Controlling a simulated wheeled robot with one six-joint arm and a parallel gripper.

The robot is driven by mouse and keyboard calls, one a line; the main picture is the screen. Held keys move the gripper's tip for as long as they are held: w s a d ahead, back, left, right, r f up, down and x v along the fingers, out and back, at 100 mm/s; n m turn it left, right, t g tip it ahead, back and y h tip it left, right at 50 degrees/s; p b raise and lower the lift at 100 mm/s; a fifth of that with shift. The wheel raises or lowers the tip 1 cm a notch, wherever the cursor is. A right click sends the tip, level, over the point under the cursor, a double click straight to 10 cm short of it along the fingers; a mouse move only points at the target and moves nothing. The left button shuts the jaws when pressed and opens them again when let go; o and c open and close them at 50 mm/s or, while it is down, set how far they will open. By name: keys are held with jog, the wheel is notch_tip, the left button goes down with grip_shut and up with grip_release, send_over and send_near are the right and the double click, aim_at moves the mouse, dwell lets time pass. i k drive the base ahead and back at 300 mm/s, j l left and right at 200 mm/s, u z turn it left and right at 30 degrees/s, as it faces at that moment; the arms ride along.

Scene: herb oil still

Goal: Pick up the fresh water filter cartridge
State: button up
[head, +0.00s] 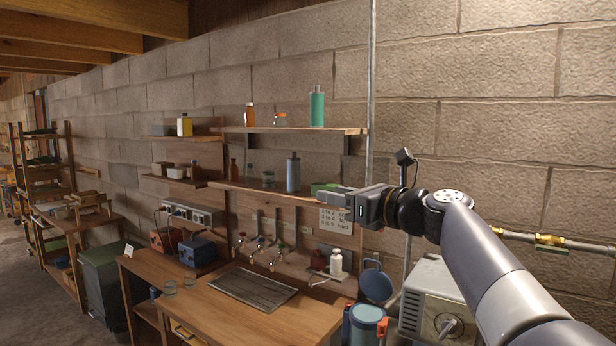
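My gripper (328,194) points left in front of the shelves, at about the height of the lower shelf. Its fingers are seen from the side, and I cannot tell whether they are open or shut; I see nothing clearly held. I cannot identify the fresh water filter cartridge for certain. A small white bottle-shaped thing (336,262) stands on a low ledge below my gripper, beside a dark red one (318,260). A grey-blue cylinder (293,173) stands on the lower shelf, left of my gripper. A teal cylinder (317,107) stands on the upper shelf.
A wooden bench (262,325) with a dark ribbed drain mat (253,287) lies below several taps. A blue canister (366,318) stands at its right end, beside a pale metal box (428,300). A thin vertical pipe (372,90) runs behind my arm. The bench's front is clear.

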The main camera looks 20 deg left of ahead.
aim_at(294, 163)
jog(key=j+z, duration=0.1)
jog(key=z, duration=0.4)
jog(key=j+z, duration=0.1)
jog(key=z, duration=0.35)
jog(key=j+z, duration=0.1)
jog(key=z, duration=0.4)
jog(key=j, duration=0.85)
jog(key=k+j, duration=0.1)
jog(key=j, duration=0.75)
jog(key=k+j, duration=0.1)
jog(key=j, duration=3.05)
